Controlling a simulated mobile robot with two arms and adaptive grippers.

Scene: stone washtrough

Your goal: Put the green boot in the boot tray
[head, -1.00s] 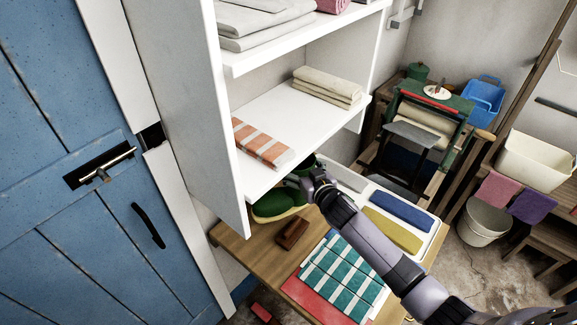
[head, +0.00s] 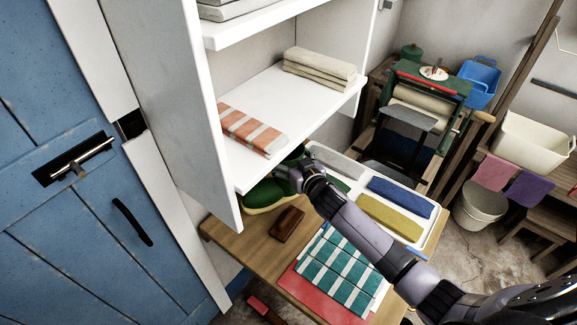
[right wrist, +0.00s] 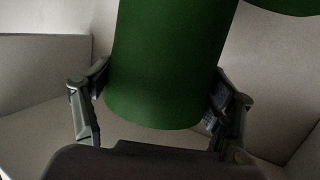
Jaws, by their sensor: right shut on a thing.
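The green boot (head: 261,194) has a pale yellowish sole and is at the back left of the wooden table, below the white shelf, which hides part of it. My right gripper (head: 287,178) reaches in under the shelf edge to the boot. In the right wrist view my right gripper (right wrist: 160,112) is shut around the green boot shaft (right wrist: 168,65), one finger on each side. More green shows at the top right of that view. I cannot make out which thing is the boot tray. My left gripper is not in view.
A white divided tray (head: 433,234) with blue and yellow cloths lies right of my gripper. A brown block (head: 288,224) and a teal-striped cloth (head: 341,272) lie in front. The white shelf (head: 256,116) with folded cloths hangs close above. A blue door (head: 70,230) is at left.

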